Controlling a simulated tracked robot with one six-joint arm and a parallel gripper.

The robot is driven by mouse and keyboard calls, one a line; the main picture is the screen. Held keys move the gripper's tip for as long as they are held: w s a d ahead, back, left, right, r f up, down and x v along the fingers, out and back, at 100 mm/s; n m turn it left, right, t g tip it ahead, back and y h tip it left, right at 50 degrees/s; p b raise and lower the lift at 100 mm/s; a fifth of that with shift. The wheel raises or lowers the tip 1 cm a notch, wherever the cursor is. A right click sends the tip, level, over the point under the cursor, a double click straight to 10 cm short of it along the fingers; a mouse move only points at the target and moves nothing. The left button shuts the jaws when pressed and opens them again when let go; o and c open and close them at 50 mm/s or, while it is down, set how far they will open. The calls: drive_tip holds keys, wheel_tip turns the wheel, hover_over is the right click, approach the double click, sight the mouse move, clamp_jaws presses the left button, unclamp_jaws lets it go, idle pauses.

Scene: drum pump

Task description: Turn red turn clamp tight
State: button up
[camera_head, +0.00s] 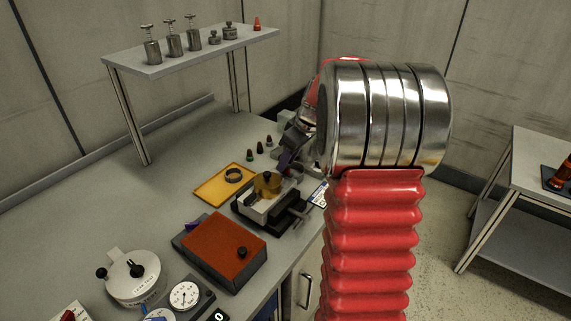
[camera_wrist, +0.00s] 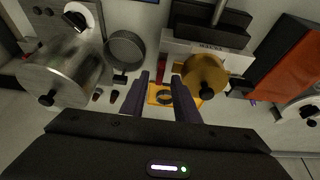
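I cannot make out a red turn clamp for certain in either view. A small red part (camera_head: 68,316) is cut off at the bottom left edge of the head view; I cannot tell what it is. My gripper (camera_head: 287,160) is partly hidden behind my arm, over the far right part of the bench. In the wrist view my gripper (camera_wrist: 160,85) has two dark fingers spread apart with nothing between them. A brass round part with a black knob (camera_wrist: 205,72) lies just right of the fingers; it also shows in the head view (camera_head: 267,183).
A yellow tray (camera_head: 211,198) with a dark ring lies on the bench, near a red-topped box (camera_head: 228,250) and a white round pot (camera_head: 133,278). In the wrist view a metal cylinder (camera_wrist: 62,72) stands left. A shelf (camera_head: 180,58) holds weights.

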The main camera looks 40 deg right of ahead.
drive_tip(key=shift+x, duration=1)
drive_tip(key=shift+c, duration=0.7)
clamp_jaws()
